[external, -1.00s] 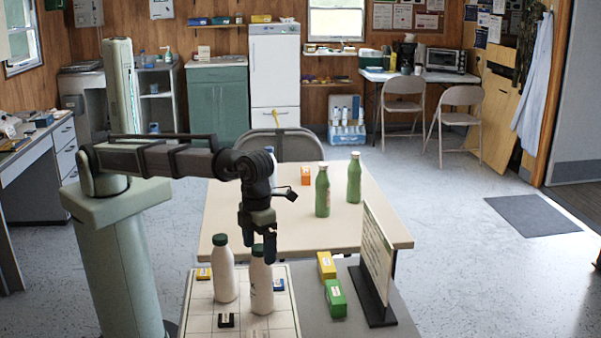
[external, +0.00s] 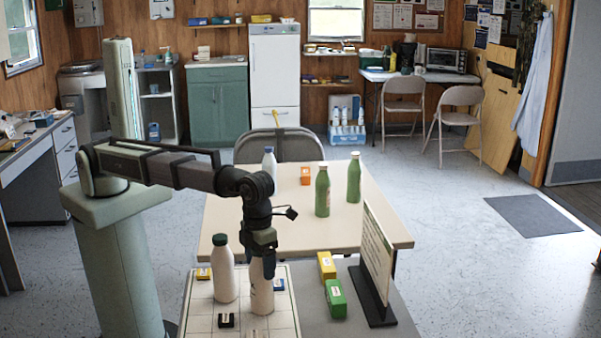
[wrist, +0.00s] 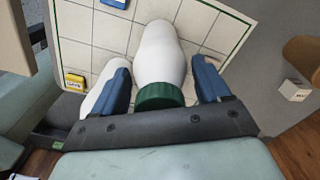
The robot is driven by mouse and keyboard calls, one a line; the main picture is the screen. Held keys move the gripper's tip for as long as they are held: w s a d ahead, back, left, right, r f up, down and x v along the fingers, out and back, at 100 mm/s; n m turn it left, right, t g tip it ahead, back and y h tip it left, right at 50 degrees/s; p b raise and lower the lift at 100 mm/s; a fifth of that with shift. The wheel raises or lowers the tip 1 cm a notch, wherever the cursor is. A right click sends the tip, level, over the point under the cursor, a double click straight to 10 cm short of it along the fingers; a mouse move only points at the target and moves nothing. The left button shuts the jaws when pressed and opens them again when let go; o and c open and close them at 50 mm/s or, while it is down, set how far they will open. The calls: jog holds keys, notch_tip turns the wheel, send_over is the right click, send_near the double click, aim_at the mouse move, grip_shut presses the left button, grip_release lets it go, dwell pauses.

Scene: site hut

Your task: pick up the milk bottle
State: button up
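Two white milk bottles with green caps stand upright on a white gridded board: a left one (external: 223,275) and a right one (external: 261,297). My gripper (external: 265,268) is down over the top of the right bottle and hides its cap in the external view. In the wrist view, this bottle (wrist: 160,50) and its green cap lie between my two blue fingers (wrist: 162,72). The fingers are apart, one on each side, with gaps visible. The left bottle (wrist: 98,100) shows partly behind the left finger.
Small yellow, blue and black boxes lie on the board (external: 196,317). A yellow box (external: 326,266), a green box (external: 336,299) and an upright sign (external: 377,262) stand to the right. Green bottles (external: 322,192) and a blue-capped white bottle (external: 269,162) stand on the table behind.

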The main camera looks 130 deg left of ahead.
jog(key=c, duration=1.4)
jog(key=shift+r, duration=0.15)
